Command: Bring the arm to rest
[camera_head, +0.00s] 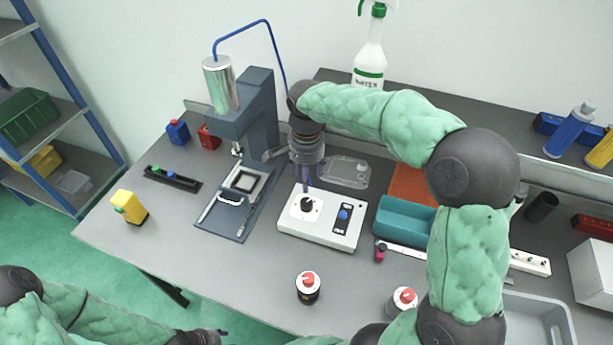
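My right arm, in green padding, reaches up from the bottom right and bends over to the left. Its gripper (306,188) points down just above the black round part of a white box device (290,227). The fingers look close together, but whether they hold anything or touch the device cannot be made out. My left arm lies low at the bottom left, in front of the table. Its gripper (218,335) is at the bottom edge, small and partly cut off, so its opening cannot be told.
A grey press (262,120) with a metal cylinder stands left of my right gripper. A teal bin (402,222), a grey tray (540,318) and two red-capped containers (308,289) (402,300) are near my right arm. A spray bottle (370,58) stands behind.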

